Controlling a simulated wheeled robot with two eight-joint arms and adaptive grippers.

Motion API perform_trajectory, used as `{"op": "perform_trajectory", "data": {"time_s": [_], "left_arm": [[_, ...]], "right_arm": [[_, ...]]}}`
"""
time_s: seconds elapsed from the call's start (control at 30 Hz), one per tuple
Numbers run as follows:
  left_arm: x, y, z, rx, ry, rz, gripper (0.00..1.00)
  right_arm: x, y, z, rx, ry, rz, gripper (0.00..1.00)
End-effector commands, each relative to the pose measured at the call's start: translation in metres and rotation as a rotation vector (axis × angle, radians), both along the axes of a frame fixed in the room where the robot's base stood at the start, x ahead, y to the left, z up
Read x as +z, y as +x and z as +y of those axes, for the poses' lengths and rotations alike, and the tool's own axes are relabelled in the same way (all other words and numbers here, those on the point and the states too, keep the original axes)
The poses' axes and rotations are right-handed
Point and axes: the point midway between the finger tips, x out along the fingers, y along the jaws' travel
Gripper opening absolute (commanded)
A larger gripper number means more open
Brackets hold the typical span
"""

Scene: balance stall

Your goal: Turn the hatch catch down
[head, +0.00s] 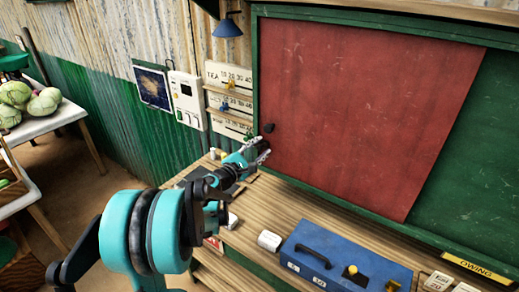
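The hatch is a red panel (360,105) set in a green frame, at the centre right of the head view. A small dark knob-like piece (268,128), which looks like the catch, sits at the panel's lower left edge. My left gripper (265,147) is just below this piece, close to the frame's left edge. Its two fingertips look spread apart, with nothing clearly held between them. Whether a finger touches the catch or the panel cannot be told. My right gripper is not in view.
A wooden counter (300,207) runs below the hatch. A blue box (335,255) with a handle and a white cup-like item (269,241) stand on it. Price boards (229,77) and a blue lamp (227,27) are on the wall left of the frame.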

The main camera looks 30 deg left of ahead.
Motion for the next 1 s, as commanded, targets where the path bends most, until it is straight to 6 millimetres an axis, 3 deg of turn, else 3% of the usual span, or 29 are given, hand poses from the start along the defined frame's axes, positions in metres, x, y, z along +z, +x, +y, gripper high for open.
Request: {"op": "perform_trajectory", "data": {"time_s": [0.03, 0.1, 0.27, 0.6, 0.87, 0.9, 0.93, 1.0], "left_arm": [[0.000, 0.000, 0.000, 0.000, 0.000, 0.000, 0.18], [0.000, 0.000, 0.000, 0.000, 0.000, 0.000, 0.00], [-0.001, 0.000, 0.000, 0.000, 0.010, -0.001, 0.00], [-0.013, -0.001, -0.002, 0.000, 0.261, -0.019, 0.00], [-0.013, -0.001, -0.002, -0.001, 0.275, -0.019, 0.00], [-0.013, -0.001, -0.002, -0.001, 0.274, -0.019, 0.28], [-0.013, -0.001, -0.002, -0.001, 0.274, -0.019, 0.36], [-0.013, -0.001, -0.002, 0.000, 0.274, -0.020, 0.39]], "right_arm": [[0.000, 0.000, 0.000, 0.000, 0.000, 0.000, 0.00], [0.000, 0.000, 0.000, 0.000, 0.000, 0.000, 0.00], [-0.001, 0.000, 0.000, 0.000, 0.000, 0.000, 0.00], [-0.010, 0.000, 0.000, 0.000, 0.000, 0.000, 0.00], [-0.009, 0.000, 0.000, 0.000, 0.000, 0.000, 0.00], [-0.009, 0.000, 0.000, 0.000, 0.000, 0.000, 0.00], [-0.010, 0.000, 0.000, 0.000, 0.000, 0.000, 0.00], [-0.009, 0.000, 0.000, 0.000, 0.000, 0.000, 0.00]]}}
